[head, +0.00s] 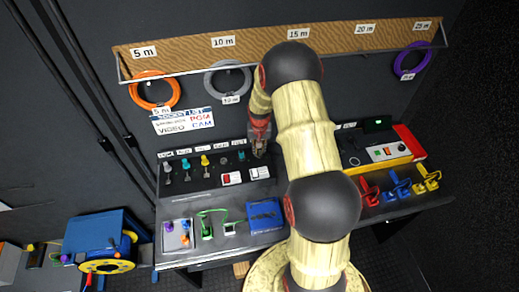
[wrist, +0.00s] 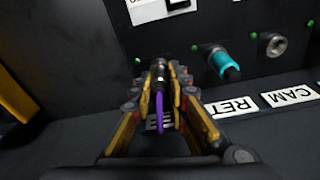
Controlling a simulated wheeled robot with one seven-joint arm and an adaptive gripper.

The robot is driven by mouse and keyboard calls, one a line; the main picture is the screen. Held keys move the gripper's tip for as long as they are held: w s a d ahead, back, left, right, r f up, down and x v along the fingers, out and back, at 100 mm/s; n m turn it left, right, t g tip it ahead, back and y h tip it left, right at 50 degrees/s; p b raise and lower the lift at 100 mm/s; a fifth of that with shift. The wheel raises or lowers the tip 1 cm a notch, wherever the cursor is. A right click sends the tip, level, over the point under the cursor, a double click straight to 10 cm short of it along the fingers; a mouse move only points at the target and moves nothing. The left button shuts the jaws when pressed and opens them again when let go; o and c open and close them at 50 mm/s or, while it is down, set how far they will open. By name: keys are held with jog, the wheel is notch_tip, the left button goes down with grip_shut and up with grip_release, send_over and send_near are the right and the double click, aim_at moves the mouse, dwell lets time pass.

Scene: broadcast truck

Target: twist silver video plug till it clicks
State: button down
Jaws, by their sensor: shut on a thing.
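The silver video plug (wrist: 158,70) is a small dark and silvery barrel with a purple cable (wrist: 160,110) trailing from its rear. It points at the black panel, at its socket position; how deeply it is seated is hidden. My gripper (wrist: 162,90) is shut on the plug, with one yellow-and-dark finger on each side. In the head view my gripper (head: 260,142) is at the right end of the panel's connector row, and the plug is too small to make out there. A label below the plug is mostly covered by the fingers.
A teal plug (wrist: 222,62) sits close beside my gripper, with an empty silver socket (wrist: 275,45) beyond it. RET (wrist: 231,106) and CAM (wrist: 290,96) labels lie in front. A blue box (head: 265,215) and white switch plates (head: 259,173) are below the connector row.

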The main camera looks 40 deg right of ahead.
jog(key=shift+m+b, duration=0.7)
jog(key=shift+m, duration=1)
jog(key=shift+f+m, duration=0.1)
jog(key=shift+m, duration=0.3)
jog(key=c, duration=1.7)
grip_release()
jog(key=shift+o, duration=0.2)
notch_tip(320, 180, up, 12)
jog(key=a, duration=0.1)
jog(key=shift+s+a, duration=0.15)
jog(key=shift+s, duration=0.25)
